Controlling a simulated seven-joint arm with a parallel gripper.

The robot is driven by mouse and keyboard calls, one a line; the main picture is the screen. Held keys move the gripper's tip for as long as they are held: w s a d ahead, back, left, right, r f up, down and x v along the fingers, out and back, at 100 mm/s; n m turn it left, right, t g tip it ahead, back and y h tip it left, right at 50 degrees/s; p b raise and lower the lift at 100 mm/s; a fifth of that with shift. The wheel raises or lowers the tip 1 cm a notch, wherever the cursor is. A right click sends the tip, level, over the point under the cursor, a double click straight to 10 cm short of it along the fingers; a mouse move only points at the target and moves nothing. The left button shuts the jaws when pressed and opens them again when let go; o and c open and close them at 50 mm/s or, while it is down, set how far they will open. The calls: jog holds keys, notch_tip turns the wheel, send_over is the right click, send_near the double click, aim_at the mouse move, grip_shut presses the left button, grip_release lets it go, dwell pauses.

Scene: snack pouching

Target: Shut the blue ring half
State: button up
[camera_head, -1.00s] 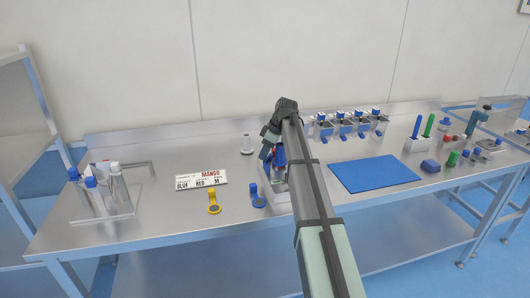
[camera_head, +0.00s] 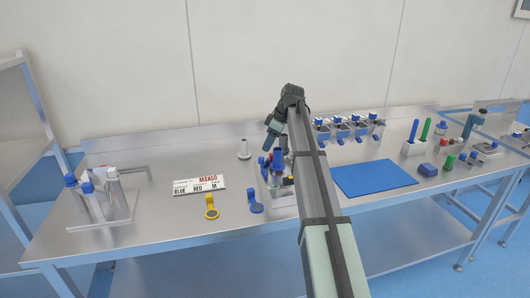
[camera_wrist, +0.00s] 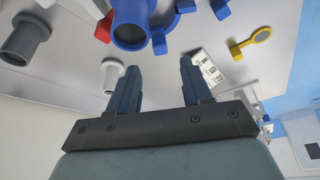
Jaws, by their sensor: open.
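A steel holder (camera_head: 283,211) stands at the middle of the table, partly hidden by my arm. In it stands a dark blue tube-like part (camera_head: 277,160), with small blue and red parts beside it. In the wrist view a blue-rimmed tube (camera_wrist: 131,32) is close above the fingertips, with blue curved parts (camera_wrist: 160,42) beside it and a red part (camera_wrist: 104,27). I cannot tell which blue part is the ring half, or whether it is closed. My gripper (camera_wrist: 158,68) is open and empty; in the head view it (camera_head: 271,134) is above the holder.
A label card (camera_head: 200,185) and a pale funnel-shaped part (camera_head: 244,150) are left of the holder. A blue mat (camera_head: 375,178) lies to the right; a bottle tray (camera_head: 105,221) stands at far left.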

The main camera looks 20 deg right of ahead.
jog(key=v, duration=0.6)
jog(key=shift+r, duration=0.2)
jog(key=shift+s+d, duration=0.1)
jog(key=shift+d, duration=0.05)
